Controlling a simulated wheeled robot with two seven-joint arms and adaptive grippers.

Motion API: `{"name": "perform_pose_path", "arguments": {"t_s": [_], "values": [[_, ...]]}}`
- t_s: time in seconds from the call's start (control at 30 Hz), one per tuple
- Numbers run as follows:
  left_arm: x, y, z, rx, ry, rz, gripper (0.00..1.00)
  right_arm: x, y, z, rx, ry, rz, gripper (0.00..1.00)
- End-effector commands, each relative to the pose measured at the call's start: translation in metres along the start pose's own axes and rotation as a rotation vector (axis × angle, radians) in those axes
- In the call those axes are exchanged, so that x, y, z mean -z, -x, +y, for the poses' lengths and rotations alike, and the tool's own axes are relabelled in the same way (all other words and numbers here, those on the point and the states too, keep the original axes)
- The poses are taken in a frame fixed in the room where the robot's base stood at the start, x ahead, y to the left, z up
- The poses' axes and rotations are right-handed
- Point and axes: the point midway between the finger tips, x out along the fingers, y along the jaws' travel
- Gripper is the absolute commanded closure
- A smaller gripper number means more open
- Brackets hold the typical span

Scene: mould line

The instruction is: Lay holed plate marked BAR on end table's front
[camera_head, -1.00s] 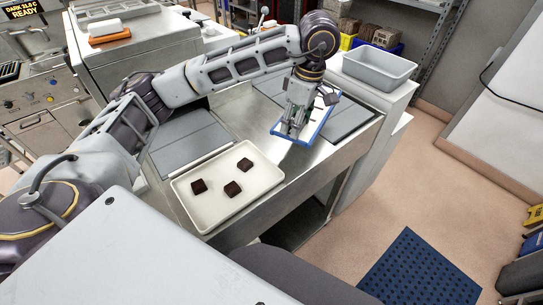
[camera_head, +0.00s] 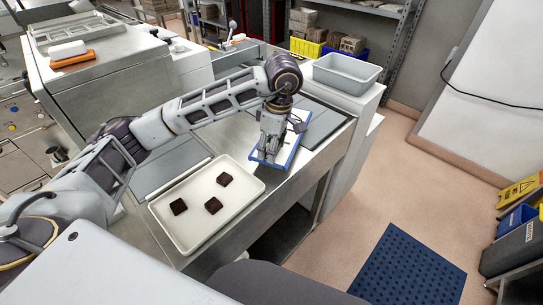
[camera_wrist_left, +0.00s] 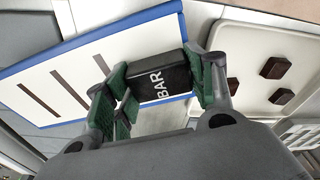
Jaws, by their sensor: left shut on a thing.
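The holed plate (camera_wrist_left: 62,86) is white with a blue rim and dark slots. Its black grip block marked BAR (camera_wrist_left: 158,76) is between my left gripper's green-padded fingers (camera_wrist_left: 154,84) in the left wrist view. In the head view my left gripper (camera_head: 267,156) is shut on the block, and the plate's blue edge (camera_head: 291,156) shows beside it. The plate is over the steel end table (camera_head: 318,152), right of the tray. I cannot tell whether it touches the top. My right gripper is out of view.
A cream tray (camera_head: 186,234) with three dark chocolates (camera_head: 213,205) lies left of the plate and also shows in the wrist view (camera_wrist_left: 250,70). A grey bin (camera_head: 347,72) stands beyond the table's right end. The floor in front has a blue mat (camera_head: 408,268).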

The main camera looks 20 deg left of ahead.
Motion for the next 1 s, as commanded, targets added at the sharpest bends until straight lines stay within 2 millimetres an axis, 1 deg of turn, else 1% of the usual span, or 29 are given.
{"name": "perform_pose_path", "arguments": {"t_s": [0.27, 0.47, 0.7, 0.8, 1.0], "values": [[0.000, -0.001, 0.000, -0.001, 0.000, 0.000, 0.78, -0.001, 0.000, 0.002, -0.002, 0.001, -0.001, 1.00], [-0.002, -0.013, -0.001, 0.001, -0.001, 0.000, 0.78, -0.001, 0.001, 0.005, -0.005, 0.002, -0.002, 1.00], [-0.004, -0.035, 0.000, 0.000, 0.001, 0.001, 0.78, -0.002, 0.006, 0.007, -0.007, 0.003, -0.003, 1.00], [-0.005, -0.040, 0.000, -0.001, 0.000, 0.000, 0.78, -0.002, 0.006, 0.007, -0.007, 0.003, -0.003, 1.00], [-0.005, -0.041, 0.000, -0.001, 0.000, 0.000, 0.78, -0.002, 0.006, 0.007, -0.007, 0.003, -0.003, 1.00]]}}
